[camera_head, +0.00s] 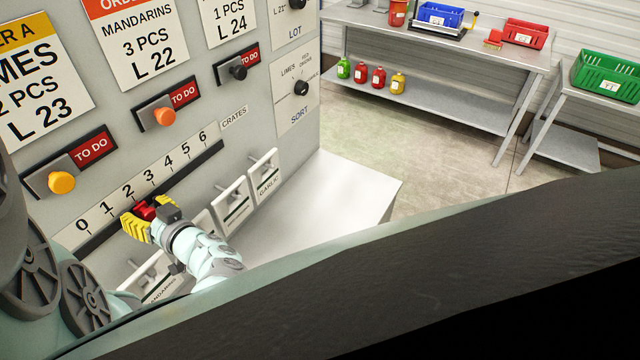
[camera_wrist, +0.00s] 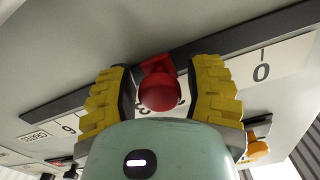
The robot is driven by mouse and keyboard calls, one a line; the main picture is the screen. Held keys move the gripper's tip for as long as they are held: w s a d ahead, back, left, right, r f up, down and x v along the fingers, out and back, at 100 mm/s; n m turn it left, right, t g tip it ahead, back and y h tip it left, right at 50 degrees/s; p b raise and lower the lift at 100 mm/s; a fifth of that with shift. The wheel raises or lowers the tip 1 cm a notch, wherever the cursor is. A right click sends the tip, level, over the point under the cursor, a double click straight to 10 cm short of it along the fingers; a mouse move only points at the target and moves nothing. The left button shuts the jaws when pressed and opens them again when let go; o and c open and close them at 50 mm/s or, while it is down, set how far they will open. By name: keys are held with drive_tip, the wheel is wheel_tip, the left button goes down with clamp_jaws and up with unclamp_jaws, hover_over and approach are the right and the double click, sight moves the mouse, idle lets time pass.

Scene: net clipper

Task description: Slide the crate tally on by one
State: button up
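The crate tally is a slider on the grey panel, with a red knob (camera_head: 146,209) in a dark slot under a white scale (camera_head: 105,212) marked 0 to 6. The red knob also shows in the wrist view (camera_wrist: 158,92), and the scale runs 0 at right to 6 at left there. The knob stands around the 2 and 3 marks; the exact mark is partly hidden. My gripper (camera_head: 152,214) is at the slider, its yellow fingers on either side of the knob. In the wrist view my gripper (camera_wrist: 160,88) is open, with small gaps beside the knob.
Above the scale are orange knobs (camera_head: 61,183) (camera_head: 164,117) and a black knob (camera_head: 238,72) with TO DO labels. Below are white handled switches (camera_head: 232,201), one marked GARLIC (camera_head: 264,175). A white ledge (camera_head: 350,190) juts out at right. Shelves with bins stand far off.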

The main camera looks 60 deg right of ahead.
sight(158, 193)
clamp_jaws()
drive_tip(key=shift+d+f, duration=0.1)
idle(0.3)
drive_tip(key=shift+d, duration=0.3)
drive_tip(key=shift+w+d+b, duration=0.15)
drive_tip(key=shift+d+b, duration=0.5)
drive_tip(key=shift+d, duration=1.35)
drive_tip(key=shift+c, duration=0.2)
unclamp_jaws()
drive_tip(key=o, duration=0.3)
drive_tip(key=shift+o, duration=0.2)
